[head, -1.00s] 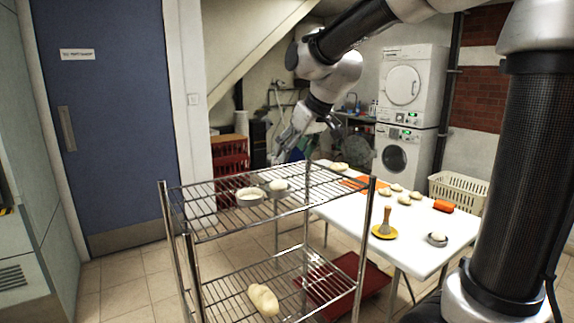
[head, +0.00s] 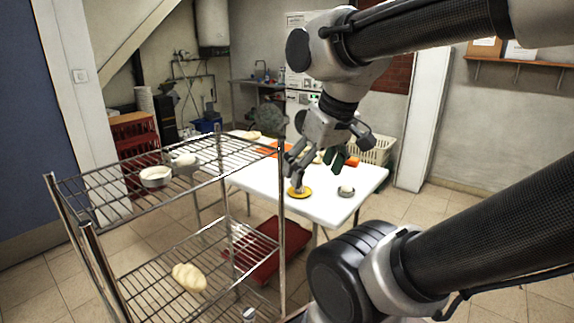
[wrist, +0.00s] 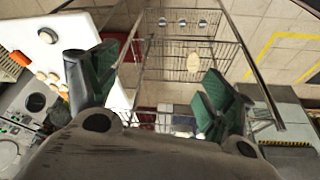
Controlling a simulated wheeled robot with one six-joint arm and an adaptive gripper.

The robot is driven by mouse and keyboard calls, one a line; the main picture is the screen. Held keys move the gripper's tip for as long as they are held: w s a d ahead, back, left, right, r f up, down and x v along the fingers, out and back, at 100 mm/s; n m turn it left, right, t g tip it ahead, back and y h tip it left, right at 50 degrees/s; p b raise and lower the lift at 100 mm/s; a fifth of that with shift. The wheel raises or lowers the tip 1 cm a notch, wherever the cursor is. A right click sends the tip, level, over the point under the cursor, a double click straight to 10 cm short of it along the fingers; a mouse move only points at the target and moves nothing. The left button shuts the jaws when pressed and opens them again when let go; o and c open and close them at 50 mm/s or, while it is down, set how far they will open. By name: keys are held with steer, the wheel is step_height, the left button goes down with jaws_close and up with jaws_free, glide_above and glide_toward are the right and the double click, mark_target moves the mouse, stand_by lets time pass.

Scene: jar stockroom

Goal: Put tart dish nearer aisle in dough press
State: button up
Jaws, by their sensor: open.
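Two round dishes with pale filling stand on the rack's top shelf: a nearer dish (head: 156,177) and a farther dish (head: 185,161). Another small dish (head: 346,191) with pale filling stands on the white table; a white round thing (wrist: 47,35) shows on it in the wrist view. My gripper (head: 318,165) is open and empty, above the table in the head picture. Its spread green-padded fingers (wrist: 150,92) show in the wrist view.
The wire rack (head: 105,185) stands at left, with a loaf (head: 189,277) on its lower shelf. Several dough pieces lie on the white table (head: 262,183). A red crate (head: 268,245) sits on the floor. Tiled floor is free right of the table.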

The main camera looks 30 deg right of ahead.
steer(key=w+a+f+m+g+y, duration=0.2)
steer(key=w+a+m+y, duration=0.2)
steer(key=a+m, duration=0.2)
steer(key=m+t+y, duration=0.6)
steer(key=m+y, duration=0.1)
steer(key=m, duration=1.3)
glide_toward(186, 164)
steer(key=shift+s+a+r, duration=0.25)
steer(key=shift+s+r, duration=0.05)
steer(key=shift+r, duration=0.3)
steer(key=shift+s+a+r, duration=0.25)
steer(key=shift+r, duration=0.3)
steer(key=x, duration=0.7)
steer(key=shift+w+a, duration=0.15)
steer(key=shift+a, duration=0.1)
steer(key=c, duration=1.1)
